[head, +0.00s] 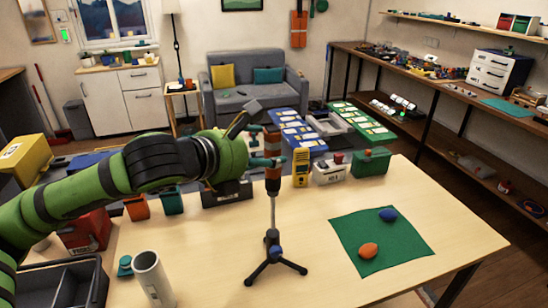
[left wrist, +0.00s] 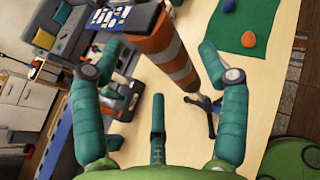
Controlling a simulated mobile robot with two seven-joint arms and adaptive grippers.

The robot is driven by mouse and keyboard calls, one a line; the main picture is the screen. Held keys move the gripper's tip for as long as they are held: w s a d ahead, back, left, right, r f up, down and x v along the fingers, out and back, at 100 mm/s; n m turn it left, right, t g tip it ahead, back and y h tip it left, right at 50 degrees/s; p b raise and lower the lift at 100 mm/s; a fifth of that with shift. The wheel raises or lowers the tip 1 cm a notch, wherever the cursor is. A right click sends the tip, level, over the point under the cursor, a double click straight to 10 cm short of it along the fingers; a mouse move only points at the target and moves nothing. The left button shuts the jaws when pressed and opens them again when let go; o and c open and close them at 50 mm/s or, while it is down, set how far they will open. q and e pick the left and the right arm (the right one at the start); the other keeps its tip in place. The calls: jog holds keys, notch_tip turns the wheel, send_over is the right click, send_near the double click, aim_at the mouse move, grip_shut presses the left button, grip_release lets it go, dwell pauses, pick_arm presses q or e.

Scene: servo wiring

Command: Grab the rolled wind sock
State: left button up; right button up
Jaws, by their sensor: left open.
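The rolled wind sock (head: 272,186) is a slim orange, white and dark banded roll, upright on a black tripod stand (head: 273,245) on the table. In the left wrist view the wind sock (left wrist: 166,48) shows as an orange and white striped roll slanting between my spread fingers. My left gripper (head: 264,148) comes in from the left at the upper part of the sock. Its teal fingers are open (left wrist: 157,56), one on each side of the sock in the wrist view. I cannot tell whether any finger touches it. My right gripper is not in view.
A green mat (head: 385,245) with an orange and a blue lump lies on the table's right side. A grey cylinder (head: 152,278) stands at the front left. Small bins and boxes (head: 332,172) line the back edge. The table between stand and mat is clear.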

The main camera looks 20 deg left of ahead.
aim_at(270, 153)
pick_arm(q)
jog(key=x, duration=0.3)
jog(key=shift+w+d+f+p, duration=0.15)
jog(key=shift+d+f+p, duration=0.1)
jog(key=shift+d+p, duration=0.05)
jog(key=shift+a, duration=0.1)
jog(key=shift+c, duration=0.4)
jog(key=c, duration=1.2)
